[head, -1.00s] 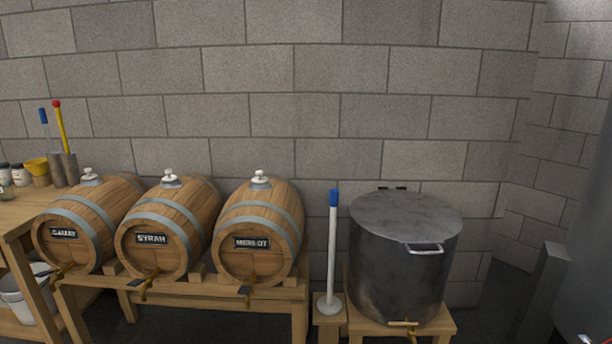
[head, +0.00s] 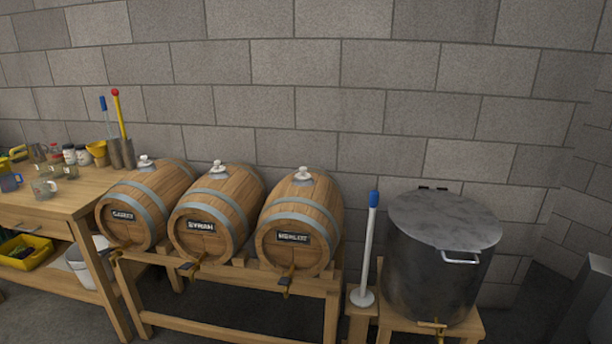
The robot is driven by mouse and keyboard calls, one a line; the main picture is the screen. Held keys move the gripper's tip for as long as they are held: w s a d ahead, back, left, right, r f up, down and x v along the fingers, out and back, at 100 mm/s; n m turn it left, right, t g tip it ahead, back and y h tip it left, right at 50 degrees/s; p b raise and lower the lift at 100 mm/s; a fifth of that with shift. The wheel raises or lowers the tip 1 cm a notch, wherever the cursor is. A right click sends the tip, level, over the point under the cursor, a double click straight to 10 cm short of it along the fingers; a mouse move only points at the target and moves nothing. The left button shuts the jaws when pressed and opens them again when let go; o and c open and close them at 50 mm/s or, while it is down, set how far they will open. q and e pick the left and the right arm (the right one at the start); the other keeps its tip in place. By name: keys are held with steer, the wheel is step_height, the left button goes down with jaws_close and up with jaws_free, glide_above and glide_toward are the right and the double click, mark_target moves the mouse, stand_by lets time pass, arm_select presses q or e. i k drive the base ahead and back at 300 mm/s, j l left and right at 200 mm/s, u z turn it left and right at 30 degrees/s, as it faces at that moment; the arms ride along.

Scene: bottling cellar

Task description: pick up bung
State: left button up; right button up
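Three wooden barrels lie side by side on a rack in the head view. Each has a pale bung on top: one on the left barrel (head: 145,161), one on the Syrah barrel (head: 217,167) and one on the right barrel (head: 303,174). All three bungs appear seated in their barrels. Neither of my grippers is in view.
A white bucket (head: 78,265) and a yellow bin (head: 25,250) are below. A blue-topped white rod (head: 368,250) and a lidded steel tank (head: 440,265) stand right of the barrels.

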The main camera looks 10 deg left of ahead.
mark_target(303, 175)
steer(key=i+l, duration=0.7)
steer(key=i+j+u, duration=0.05)
